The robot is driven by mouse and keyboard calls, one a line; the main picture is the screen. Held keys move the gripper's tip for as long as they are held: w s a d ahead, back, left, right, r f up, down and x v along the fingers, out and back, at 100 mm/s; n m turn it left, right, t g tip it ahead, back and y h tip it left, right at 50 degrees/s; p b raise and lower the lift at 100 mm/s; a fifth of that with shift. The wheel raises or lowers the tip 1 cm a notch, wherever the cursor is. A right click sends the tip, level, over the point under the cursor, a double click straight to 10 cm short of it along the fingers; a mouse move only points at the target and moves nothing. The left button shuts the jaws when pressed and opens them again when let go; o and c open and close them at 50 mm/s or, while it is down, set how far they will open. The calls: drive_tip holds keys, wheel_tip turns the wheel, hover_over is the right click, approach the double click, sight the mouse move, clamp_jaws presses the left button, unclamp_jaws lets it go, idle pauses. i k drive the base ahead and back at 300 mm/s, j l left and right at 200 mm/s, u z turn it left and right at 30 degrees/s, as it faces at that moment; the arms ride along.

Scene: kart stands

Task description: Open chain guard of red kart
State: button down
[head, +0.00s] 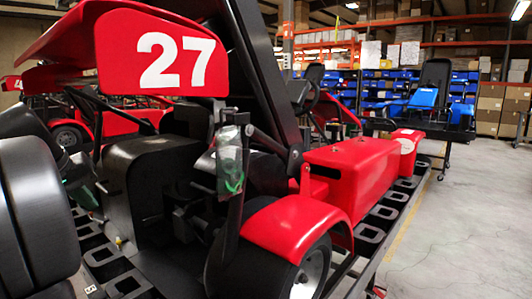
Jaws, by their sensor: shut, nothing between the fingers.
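The red kart (188,52) with a white number 27 on its upper panel fills the left and middle of the head view. Its red rear fender (290,226) curves over a wheel (312,272), and a long red side pod (355,172) runs behind it. A black boxy housing (138,182) sits low on the left, inside the frame. I cannot tell which part is the chain guard, or whether it is open or shut. My gripper is not in view.
The kart rests on a black slotted rack (385,212). A thick black bar (262,75) slants across the kart. Another red kart (68,125) stands behind at left. Grey floor (460,230) at right is clear.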

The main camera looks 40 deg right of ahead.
sight(267, 176)
drive_tip(key=k+l+u, duration=0.1)
drive_tip(key=k+l, duration=0.15)
drive_tip(key=l, duration=0.2)
drive_tip(key=k+l+u, duration=0.1)
drive_tip(key=k+l, duration=0.2)
drive_tip(key=l, duration=0.15)
drive_tip(key=k+l+u, duration=0.1)
drive_tip(key=k+l, duration=0.2)
drive_tip(key=l, duration=0.1)
